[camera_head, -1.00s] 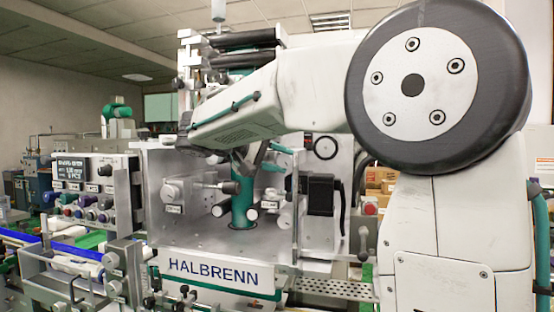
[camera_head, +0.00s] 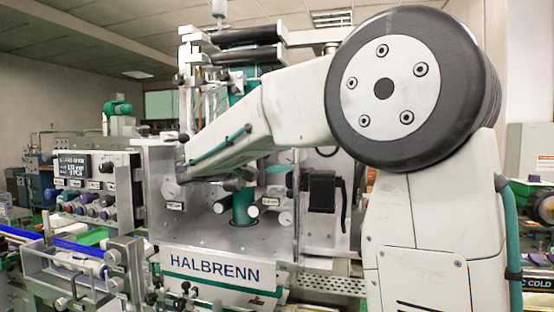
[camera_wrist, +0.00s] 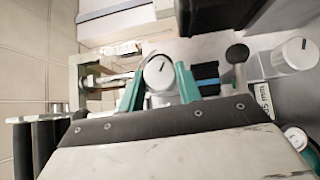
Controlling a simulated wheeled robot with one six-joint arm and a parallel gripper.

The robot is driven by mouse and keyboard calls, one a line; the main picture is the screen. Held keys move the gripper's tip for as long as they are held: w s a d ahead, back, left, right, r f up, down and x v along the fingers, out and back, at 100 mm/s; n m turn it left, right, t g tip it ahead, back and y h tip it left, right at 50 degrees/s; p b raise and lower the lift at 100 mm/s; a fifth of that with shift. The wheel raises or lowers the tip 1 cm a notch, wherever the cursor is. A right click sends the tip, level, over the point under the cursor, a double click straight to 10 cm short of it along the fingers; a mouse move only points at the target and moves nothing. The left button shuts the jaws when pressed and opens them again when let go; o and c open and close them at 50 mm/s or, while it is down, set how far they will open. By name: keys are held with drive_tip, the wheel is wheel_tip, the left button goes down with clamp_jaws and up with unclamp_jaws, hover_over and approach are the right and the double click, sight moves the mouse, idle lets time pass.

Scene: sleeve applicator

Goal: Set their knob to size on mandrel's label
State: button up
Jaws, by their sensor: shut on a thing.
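In the wrist view my gripper (camera_wrist: 158,88) has its two teal fingers on either side of a round white knob (camera_wrist: 158,72) with a dark pointer line, and it is shut on that knob. The pointer leans toward the upper right. A white label (camera_wrist: 265,100) at the right reads "5 mm" at its end; its first figure is hard to read. In the head view the teal mandrel (camera_head: 242,208) stands upright in the machine.
Another pale knob (camera_wrist: 294,55) and a round dial (camera_wrist: 296,138) sit at the right of the wrist view. In the head view, a control box with a lit display (camera_head: 76,166) stands left, and a black block (camera_head: 322,193) is right of the mandrel.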

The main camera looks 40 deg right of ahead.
drive_tip(key=shift+d, duration=0.1)
drive_tip(key=o, duration=1)
drive_tip(key=shift+d, duration=0.1)
drive_tip(key=shift+a, duration=0.25)
drive_tip(key=a, duration=0.7)
drive_tip(key=shift+w+a, duration=0.2)
drive_tip(key=shift+w, duration=0.25)
drive_tip(key=shift+f, duration=0.1)
